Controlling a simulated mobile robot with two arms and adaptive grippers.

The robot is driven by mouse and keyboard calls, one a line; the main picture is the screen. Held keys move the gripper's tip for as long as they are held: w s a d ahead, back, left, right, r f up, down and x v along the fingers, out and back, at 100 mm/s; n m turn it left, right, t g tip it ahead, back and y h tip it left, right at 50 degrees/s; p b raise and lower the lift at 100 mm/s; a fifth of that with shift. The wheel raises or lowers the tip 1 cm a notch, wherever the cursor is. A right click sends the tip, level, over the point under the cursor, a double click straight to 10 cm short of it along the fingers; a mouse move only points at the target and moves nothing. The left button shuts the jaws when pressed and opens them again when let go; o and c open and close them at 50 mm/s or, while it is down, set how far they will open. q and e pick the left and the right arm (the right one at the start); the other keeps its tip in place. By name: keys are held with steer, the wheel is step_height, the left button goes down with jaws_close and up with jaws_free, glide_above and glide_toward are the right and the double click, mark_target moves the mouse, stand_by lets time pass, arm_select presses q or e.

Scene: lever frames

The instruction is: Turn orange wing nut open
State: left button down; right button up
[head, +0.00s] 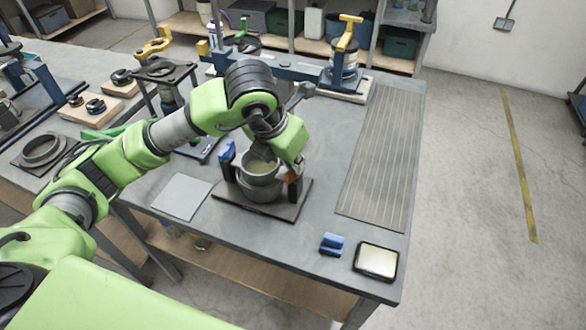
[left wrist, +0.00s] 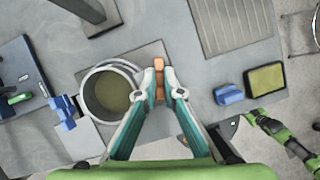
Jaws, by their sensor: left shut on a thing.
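The orange wing nut (left wrist: 160,62) sits at the right side of a grey round pot (head: 259,188), which also shows in the left wrist view (left wrist: 113,93). The pot stands on a dark base plate (head: 238,204). My left gripper (left wrist: 159,78) comes from above, its teal fingers shut on the wing nut from both sides. In the head view the wing nut (head: 291,172) is mostly hidden by my gripper. A blue wing nut (head: 227,151) is on the pot's left side. In the left wrist view a small part of my right arm shows at lower right; its jaws are unclear.
A blue block (head: 332,244) and a black-rimmed pad (head: 376,262) lie near the front right corner. A ribbed mat (head: 375,165) covers the right side. A pale square sheet (head: 181,197) lies left of the base plate. Fixtures and a yellow-handled clamp (head: 346,45) stand behind.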

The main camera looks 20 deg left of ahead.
arm_select(q)
steer(key=shift+d+n+y+b, duration=0.1)
steer(key=shift+n+y+b, duration=0.5)
steer(key=shift+n+b, duration=0.65)
steer(key=shift+r+n, duration=0.1)
steer(key=shift+n, duration=0.35)
steer(key=c, duration=2.2)
jaws_free()
steer(key=shift+o, duration=0.2)
steer(key=v, duration=1.2)
